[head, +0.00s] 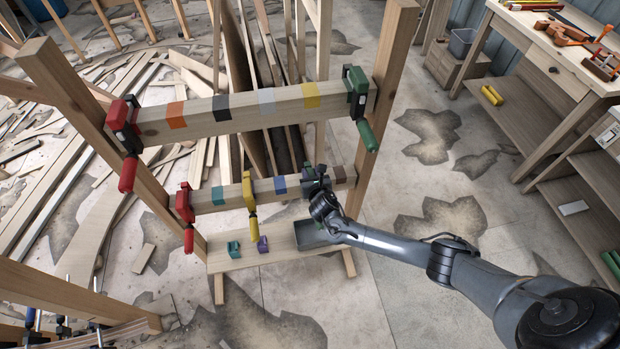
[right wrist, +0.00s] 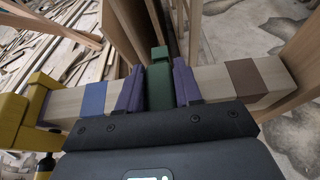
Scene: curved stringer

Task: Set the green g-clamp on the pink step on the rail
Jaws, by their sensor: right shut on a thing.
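My right gripper (head: 318,184) is at the lower rail (head: 263,190), between its blue band and brown band. In the right wrist view its two purple fingers (right wrist: 160,88) are shut on a green g-clamp (right wrist: 159,84), which is upright at the rail between them. In the head view the gripper mostly hides this clamp; whether it rests fully on the rail cannot be told. No pink step shows; the stretch of rail behind the gripper is hidden. Another green clamp (head: 356,92) is on the right end of the upper rail (head: 195,122). My left gripper is not in view.
A yellow clamp (head: 250,200) and a red clamp (head: 185,205) are on the lower rail; another red clamp (head: 122,130) is on the upper rail. A teal clamp (head: 233,249), a purple clamp (head: 262,244) and a grey tray (head: 312,238) are on the shelf below. A wooden post stands close right.

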